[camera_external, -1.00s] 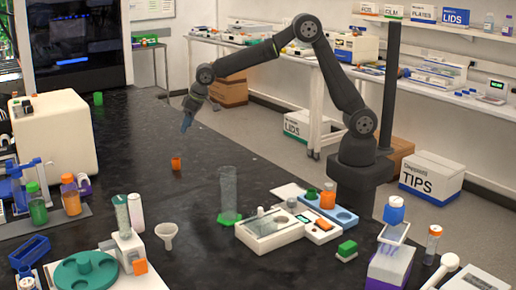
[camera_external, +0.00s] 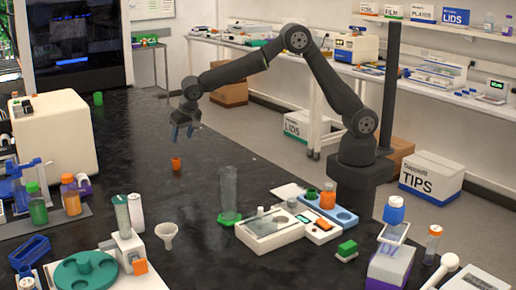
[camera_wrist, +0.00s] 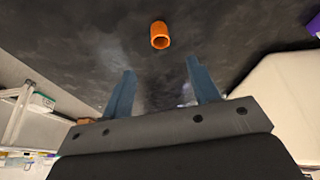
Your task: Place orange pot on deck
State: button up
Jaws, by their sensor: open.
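A small orange pot (camera_external: 176,163) stands alone on the dark bench, left of centre in the external view. It also shows in the wrist view (camera_wrist: 159,35), beyond the fingertips and roughly centred between them. My gripper (camera_external: 183,136) is open and empty, pointing down just above the pot and apart from it. In the wrist view its two blue fingers (camera_wrist: 160,67) are spread with nothing between them. A pale blue deck (camera_external: 346,217) with round recesses lies front right; a green pot (camera_external: 311,194) and an orange-bodied container (camera_external: 327,197) are on it.
A clear cylinder with green base (camera_external: 229,197) and a white instrument (camera_external: 268,231) stand between pot and deck. A white funnel (camera_external: 166,233) is in front. A large white box (camera_external: 55,133) stands left. The bench around the pot is clear.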

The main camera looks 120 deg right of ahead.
send_over(176, 164)
jog(key=s+a, duration=0.1)
notch_tip(176, 164, down, 8)
jog(key=shift+a+f, duration=0.1)
jog(key=shift+f, duration=0.05)
jog(key=shift+d+x, duration=0.15)
jog(key=shift+x, duration=1.2)
jog(key=shift+d+x, duration=0.2)
jog(key=shift+x, duration=1.15)
jog(key=shift+c, duration=0.4)
jog(key=c, duration=1)
jog(key=shift+c, duration=0.2)
jog(key=shift+r, duration=0.25)
